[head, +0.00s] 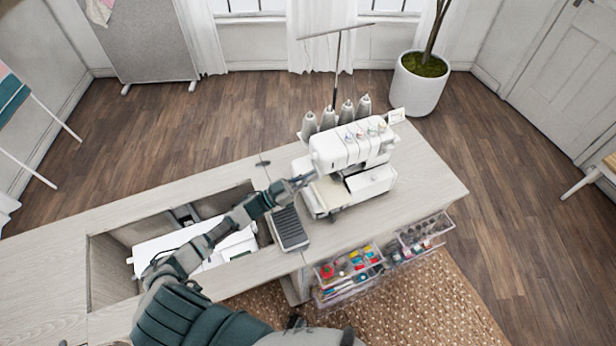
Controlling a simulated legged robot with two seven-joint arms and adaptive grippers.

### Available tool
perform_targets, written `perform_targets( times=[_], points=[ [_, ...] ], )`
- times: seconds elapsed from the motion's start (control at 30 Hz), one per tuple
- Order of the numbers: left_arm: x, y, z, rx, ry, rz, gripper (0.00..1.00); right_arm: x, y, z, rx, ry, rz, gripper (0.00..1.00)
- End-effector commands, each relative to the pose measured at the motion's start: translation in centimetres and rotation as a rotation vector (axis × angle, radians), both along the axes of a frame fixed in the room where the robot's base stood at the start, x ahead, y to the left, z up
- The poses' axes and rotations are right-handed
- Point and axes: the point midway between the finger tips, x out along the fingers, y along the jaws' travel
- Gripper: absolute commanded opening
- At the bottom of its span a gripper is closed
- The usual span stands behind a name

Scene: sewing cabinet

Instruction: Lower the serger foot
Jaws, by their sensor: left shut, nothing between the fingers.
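The white serger (350,145) stands on the right part of the cabinet top, with several grey thread cones behind it. My left gripper (306,178) is at the serger's left side, near its needle area, with its fingers shut and nothing seen between them. I cannot tell whether the fingertips touch the machine. The serger foot and its lever are too small or hidden behind the gripper, so their position cannot be told. My right gripper is not in view.
A dark grey pedal-like block (289,228) lies on the cabinet top (420,180) just below my left wrist. A white sewing machine (190,243) lies in the open well at left. Clear drawers (350,270) with coloured supplies stick out at the front.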

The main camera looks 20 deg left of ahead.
Motion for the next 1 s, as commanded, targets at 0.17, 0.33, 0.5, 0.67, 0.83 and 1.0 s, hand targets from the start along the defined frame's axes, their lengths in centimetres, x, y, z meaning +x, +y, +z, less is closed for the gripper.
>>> perform_targets(
  times=[0.17, 0.33, 0.5, 0.67, 0.83, 1.0],
  points=[
    [0.4, -0.2, 3.6, -0.004, -0.003, 0.002, 0.0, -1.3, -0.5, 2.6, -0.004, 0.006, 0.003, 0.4],
    [-2.1, 2.6, 1.1, 0.0, 0.006, 0.003, 0.0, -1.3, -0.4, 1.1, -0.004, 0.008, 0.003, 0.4],
    [-4.2, 5.0, 0.2, -0.001, 0.005, 0.003, 0.0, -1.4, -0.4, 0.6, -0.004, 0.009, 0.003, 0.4],
    [-5.4, 6.3, -0.2, -0.002, 0.003, 0.002, 0.0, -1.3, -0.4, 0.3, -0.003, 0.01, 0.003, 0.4],
    [-5.9, 6.6, -0.2, -0.001, 0.001, 0.002, 0.0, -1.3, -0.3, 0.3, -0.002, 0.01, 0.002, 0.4],
    [-5.9, 6.7, -0.2, -0.002, 0.0, 0.002, 0.0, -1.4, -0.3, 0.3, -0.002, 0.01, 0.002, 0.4]
  ],
)
